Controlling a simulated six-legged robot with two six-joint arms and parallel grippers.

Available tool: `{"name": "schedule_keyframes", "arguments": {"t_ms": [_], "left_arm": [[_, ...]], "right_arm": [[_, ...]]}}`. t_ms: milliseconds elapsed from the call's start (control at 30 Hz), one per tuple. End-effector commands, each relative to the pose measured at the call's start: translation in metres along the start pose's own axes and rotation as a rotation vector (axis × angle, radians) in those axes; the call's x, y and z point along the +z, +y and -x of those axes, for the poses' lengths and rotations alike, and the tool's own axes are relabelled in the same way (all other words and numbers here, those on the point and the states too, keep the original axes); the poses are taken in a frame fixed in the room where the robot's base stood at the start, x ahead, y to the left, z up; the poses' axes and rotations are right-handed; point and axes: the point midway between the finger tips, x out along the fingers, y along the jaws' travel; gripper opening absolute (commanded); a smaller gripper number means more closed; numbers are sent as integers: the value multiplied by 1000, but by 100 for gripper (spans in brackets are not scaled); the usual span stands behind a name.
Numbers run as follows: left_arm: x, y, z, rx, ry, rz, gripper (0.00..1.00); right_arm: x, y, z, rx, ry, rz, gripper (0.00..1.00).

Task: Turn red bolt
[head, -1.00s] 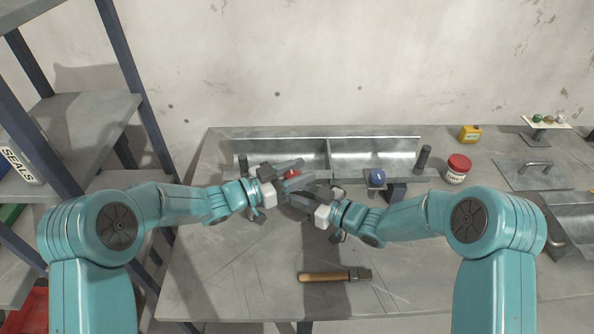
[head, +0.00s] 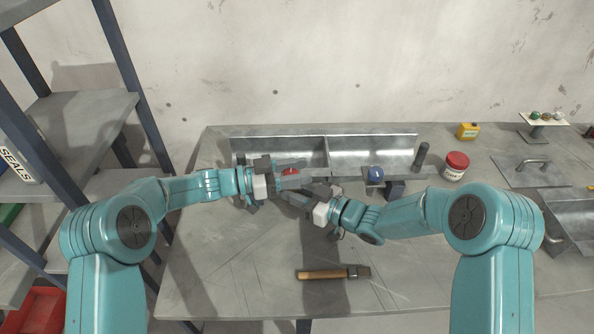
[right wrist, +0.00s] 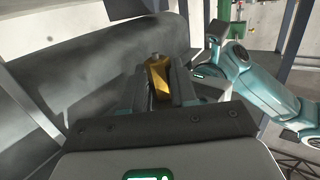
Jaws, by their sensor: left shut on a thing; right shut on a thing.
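The red bolt (head: 290,171) shows as a small red head at the front edge of the metal trough. My left gripper (head: 301,170) reaches in from the left, with its fingers on either side of the red bolt, shut on it. My right gripper (head: 298,192) is just in front and lower right, with its fingers close to the left one's. In the right wrist view it is shut on a brass-coloured piece (right wrist: 159,78). In the head view this piece is hidden by the fingers.
The metal trough (head: 372,148) runs along the back of the bench. A blue knob (head: 376,174) and a dark post (head: 421,156) stand right of my grippers. A red-lidded jar (head: 455,167) is further right. A wooden-handled tool (head: 333,273) lies in front on clear bench.

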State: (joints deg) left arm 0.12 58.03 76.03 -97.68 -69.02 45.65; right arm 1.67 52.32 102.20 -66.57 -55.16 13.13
Motion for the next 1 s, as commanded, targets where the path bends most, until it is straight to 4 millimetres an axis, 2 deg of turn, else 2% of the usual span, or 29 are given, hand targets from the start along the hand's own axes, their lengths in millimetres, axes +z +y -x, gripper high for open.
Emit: {"name": "schedule_keyframes", "arguments": {"t_ms": [67, 100, 167, 433, 533, 833, 1000], "left_arm": [[-5, 0, -2, 2, 7, -6, 11], [-5, 0, -2, 3, 7, -6, 45], [-4, 0, -2, 3, 6, -6, 63], [-2, 0, -1, 1, 3, -3, 63], [-9, 0, -1, 1, 3, -5, 63], [-69, 1, -1, 2, 3, -9, 63], [-94, 1, -2, 1, 3, -6, 63]], "right_arm": [[0, -2, -1, -4, -1, 0, 0], [0, -2, -1, -4, -1, 0, 0], [0, -2, -1, -4, -1, 0, 0], [0, -1, -1, -3, -1, -1, 0], [0, -1, -1, -3, -1, -1, 0], [0, -1, -1, -2, -1, -1, 0], [0, -1, 0, -2, -1, -1, 0]]}}
